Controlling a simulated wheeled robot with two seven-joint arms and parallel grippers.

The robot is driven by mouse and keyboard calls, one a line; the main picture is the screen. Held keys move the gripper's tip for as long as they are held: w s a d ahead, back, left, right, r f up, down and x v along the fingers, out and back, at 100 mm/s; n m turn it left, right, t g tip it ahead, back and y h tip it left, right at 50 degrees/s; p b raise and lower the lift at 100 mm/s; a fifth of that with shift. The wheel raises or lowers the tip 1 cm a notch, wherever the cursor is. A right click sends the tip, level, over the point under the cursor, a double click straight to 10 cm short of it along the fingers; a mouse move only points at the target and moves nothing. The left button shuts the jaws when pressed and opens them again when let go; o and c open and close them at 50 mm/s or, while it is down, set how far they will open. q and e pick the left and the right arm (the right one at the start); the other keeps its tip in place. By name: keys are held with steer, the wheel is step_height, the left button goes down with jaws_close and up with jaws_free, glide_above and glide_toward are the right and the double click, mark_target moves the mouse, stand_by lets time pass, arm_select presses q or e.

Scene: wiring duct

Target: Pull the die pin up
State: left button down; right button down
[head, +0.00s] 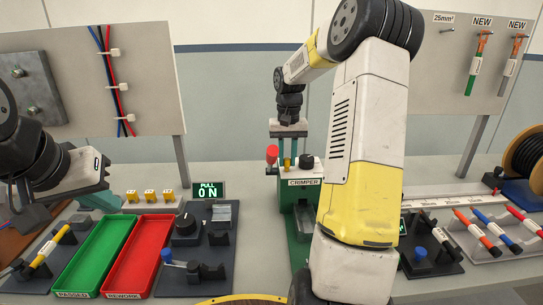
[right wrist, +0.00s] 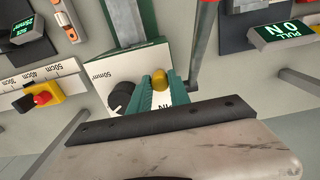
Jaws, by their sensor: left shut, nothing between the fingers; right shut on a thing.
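The crimper (head: 304,182) is a green machine with a pale top, standing at the middle of the bench. My right gripper (head: 289,160) is above its top and shut on the die pin. In the right wrist view, the pin's round gold head (right wrist: 160,77) shows at the tips of my teal fingers. The pin's lower part is hidden, so I cannot tell how far it is raised. A black knob (right wrist: 121,97) sits beside the fingers. My left gripper (head: 108,200) is shut and empty at the left, over the back of the green tray.
The crimper's red-ball lever (head: 272,153) stands close to my right fingers. The green tray (head: 92,262), red tray (head: 143,258) and pull tester (head: 212,235) lie to the left. Several marker-like cable pieces (head: 483,238) and a cable spool (head: 525,160) are at the right.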

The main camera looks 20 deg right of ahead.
mark_target(287, 159)
steer(key=shift+r, duration=0.1)
stand_by(0.7)
steer(key=shift+w+r, duration=0.1)
steer(key=shift+r, duration=1)
steer(key=c, duration=1.2)
jaws_free()
step_height(287, 159, up, 8)
steer(key=shift+f, duration=0.15)
